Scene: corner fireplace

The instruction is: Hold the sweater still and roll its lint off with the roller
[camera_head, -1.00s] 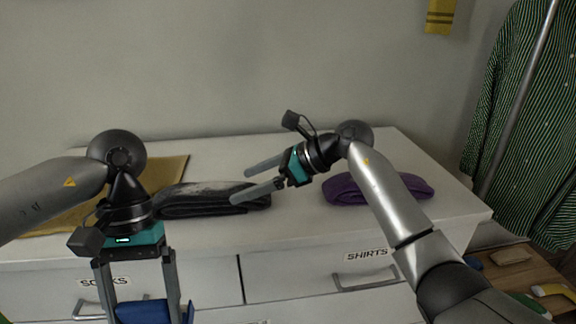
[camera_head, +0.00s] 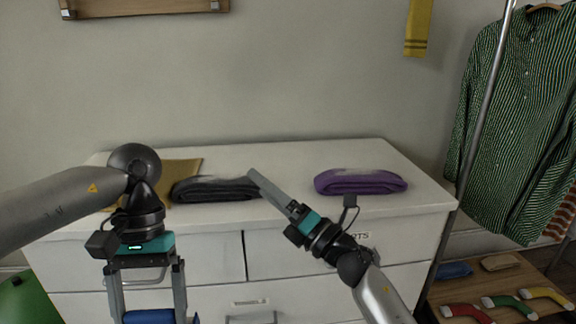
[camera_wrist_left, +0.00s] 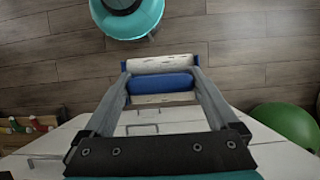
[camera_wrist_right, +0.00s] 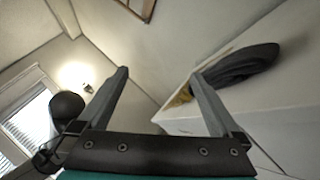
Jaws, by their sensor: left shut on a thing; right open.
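A folded dark grey sweater (camera_head: 215,190) lies on the white dresser top (camera_head: 290,200), with pale fuzz along its upper face. It also shows in the right wrist view (camera_wrist_right: 240,66). A folded purple garment (camera_head: 360,183) lies to its right, with a pale patch on top. My left gripper (camera_head: 150,306) is in front of the dresser, pointing down, shut on the blue part of the roller (camera_wrist_left: 162,82). White speckled sections show on either side of the blue. My right gripper (camera_head: 258,181) is open and empty, its fingers near the dark sweater's right end, apart from it in the right wrist view.
A mustard cloth (camera_head: 183,168) lies left of the dark sweater. A striped shirt (camera_head: 505,120) hangs on a rail at right, above a wooden shelf (camera_head: 450,290) with colourful socks. A green ball (camera_head: 20,300) is at lower left. Bare dresser top separates the two garments.

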